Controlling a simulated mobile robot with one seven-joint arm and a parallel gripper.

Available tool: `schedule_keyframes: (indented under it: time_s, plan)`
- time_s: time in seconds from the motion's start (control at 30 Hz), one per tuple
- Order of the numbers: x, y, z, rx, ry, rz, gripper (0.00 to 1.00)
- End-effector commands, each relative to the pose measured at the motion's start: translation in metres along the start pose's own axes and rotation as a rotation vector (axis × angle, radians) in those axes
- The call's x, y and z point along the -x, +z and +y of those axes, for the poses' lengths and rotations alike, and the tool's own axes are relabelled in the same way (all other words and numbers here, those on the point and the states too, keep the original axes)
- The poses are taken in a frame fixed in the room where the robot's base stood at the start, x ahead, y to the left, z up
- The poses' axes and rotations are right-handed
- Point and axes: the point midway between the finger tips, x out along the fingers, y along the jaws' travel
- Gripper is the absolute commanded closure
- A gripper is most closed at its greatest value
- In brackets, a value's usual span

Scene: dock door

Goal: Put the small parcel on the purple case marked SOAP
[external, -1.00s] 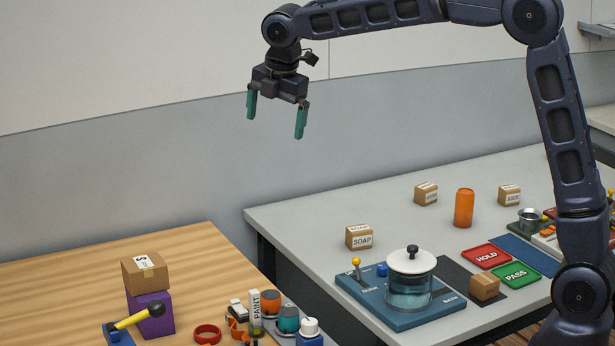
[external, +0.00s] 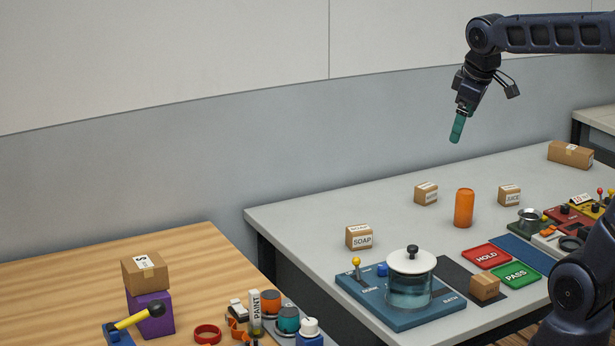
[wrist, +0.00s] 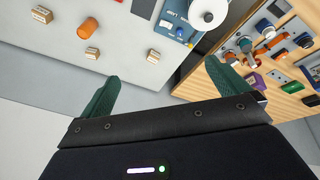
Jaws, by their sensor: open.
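A cardboard parcel (external: 145,273) with a white label rests on top of a purple case (external: 153,317) on the wooden table at left. No SOAP marking can be read on the case. A smaller cardboard box (external: 359,238) marked SOAP stands on the grey table. Another small box (external: 485,287) sits on a dark mat near the front; its label cannot be read. My gripper (external: 457,128) is high above the back of the grey table, apart from all of these. In the wrist view, its green fingers (wrist: 163,88) are spread with nothing between them.
A yellow-handled lever with a black knob (external: 150,312) stands in front of the purple case. A lidded glass vessel (external: 410,280), an orange cylinder (external: 463,208), a JUICE box (external: 509,195) and a long carton (external: 570,154) stand on the grey table. A gap separates the tables.

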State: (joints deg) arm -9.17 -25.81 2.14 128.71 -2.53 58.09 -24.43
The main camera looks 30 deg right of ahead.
Motion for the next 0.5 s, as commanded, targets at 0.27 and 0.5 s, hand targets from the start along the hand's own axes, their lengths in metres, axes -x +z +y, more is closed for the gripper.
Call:
schedule_keyframes:
  time_s: [0.27, 0.5]
  plan:
    - [-0.01, 0.099, -0.013, -0.395, 0.024, 0.034, 0.0]
    - [-0.022, 0.145, -0.026, -0.602, 0.032, 0.056, 0.0]
